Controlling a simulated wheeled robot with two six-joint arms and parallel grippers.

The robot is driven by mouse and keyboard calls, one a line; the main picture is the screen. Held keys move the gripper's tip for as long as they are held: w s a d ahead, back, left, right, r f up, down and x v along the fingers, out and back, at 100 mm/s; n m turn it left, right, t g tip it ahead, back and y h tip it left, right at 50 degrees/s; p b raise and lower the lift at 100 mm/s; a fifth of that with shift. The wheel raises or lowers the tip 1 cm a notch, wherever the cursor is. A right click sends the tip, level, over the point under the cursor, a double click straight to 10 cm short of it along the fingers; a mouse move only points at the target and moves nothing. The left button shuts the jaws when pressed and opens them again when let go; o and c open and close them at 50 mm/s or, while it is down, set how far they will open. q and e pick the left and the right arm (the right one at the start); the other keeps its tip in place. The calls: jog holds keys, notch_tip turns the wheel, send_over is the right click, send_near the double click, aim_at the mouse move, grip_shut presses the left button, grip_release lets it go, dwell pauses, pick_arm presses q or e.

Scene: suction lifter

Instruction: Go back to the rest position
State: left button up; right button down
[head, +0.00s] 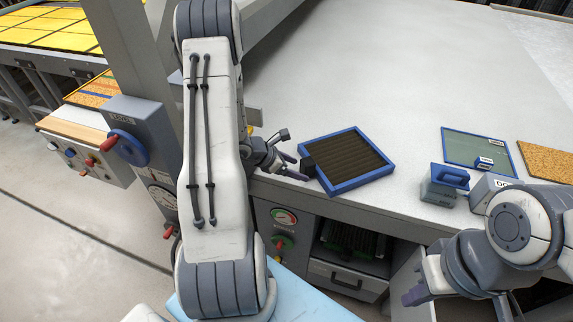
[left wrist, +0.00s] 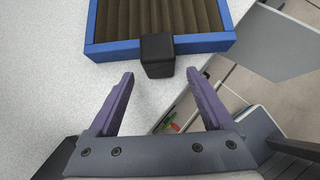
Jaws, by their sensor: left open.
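My left gripper (head: 291,169) is open and empty at the front edge of the table. It also shows in the left wrist view (left wrist: 160,88), its two purple fingers spread with nothing between them. Just beyond the fingertips is a black block (left wrist: 157,55) on the near side of a blue-framed tray (left wrist: 108,47) with a dark ribbed inside. In the head view the tray (head: 346,185) lies on the table, with the black block (head: 308,167) at its left side. My right gripper (head: 412,292) shows only partly at the lower right; its fingers are unclear.
The grey table (head: 400,90) has wide free room behind the tray. A blue-handled block (head: 443,186), a green blue-edged board (head: 477,148) and a cork board (head: 547,160) are at the right. A post with a blue handwheel (head: 128,148) stands left. Gauges and a drawer (head: 345,280) are below.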

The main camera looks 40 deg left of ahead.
pick_arm(q)
jog(key=v, duration=0.8)
jog(key=shift+b, duration=0.4)
jog(key=s+d+r+m+g+h+b, duration=0.1)
jog(key=s+d+r+m+g, duration=0.15)
jog(key=d+m, duration=0.65)
jog(key=s+d+r+m+g+h, duration=0.15)
jog(key=d+r+m+g, duration=0.35)
jog(key=d, duration=0.7)
jog(key=s+d+m+y+b, duration=0.1)
jog(key=s+d+m+y, duration=0.2)
jog(key=s+d+m, duration=0.2)
jog(key=s+d+m+y+b, duration=0.1)
jog(key=s+d+m+y, duration=0.2)
jog(key=s+m, duration=0.8)
jog(key=shift+d+r+m, duration=0.45)
jog(key=shift+d+m, duration=0.45)
jog(key=shift+m, duration=2.8)
